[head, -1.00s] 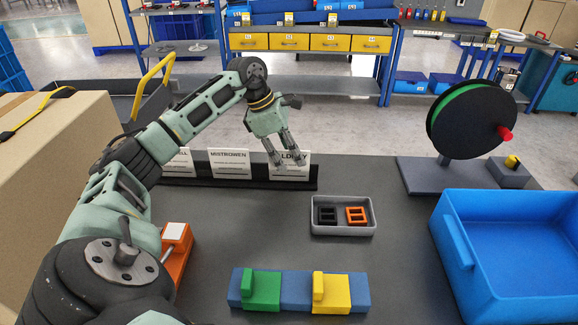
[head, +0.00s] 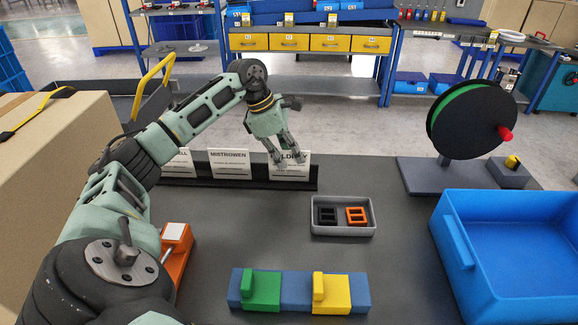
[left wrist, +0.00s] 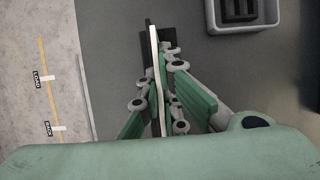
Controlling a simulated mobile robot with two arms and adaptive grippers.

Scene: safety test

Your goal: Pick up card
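Several white printed cards stand in a dark holder (head: 240,184) at the far edge of the dark table. The rightmost card (head: 290,173) is partly covered by my left gripper (head: 287,160); the middle card (head: 230,166) reads "MISTROWEN", and the left card (head: 180,164) is partly hidden by my arm. In the left wrist view the card (left wrist: 155,60) shows edge-on as a thin white strip between the fingers of my left gripper (left wrist: 160,90). The fingers lie close against it on both sides and look shut on it. The card still stands in the holder. My right gripper is not in view.
A grey tray (head: 343,230) with a black and an orange part stands mid-table. A blue block with green and yellow pieces (head: 300,305) is in front. A blue bin (head: 505,300) and a reel (head: 470,120) stand right, a cardboard box (head: 50,180) left.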

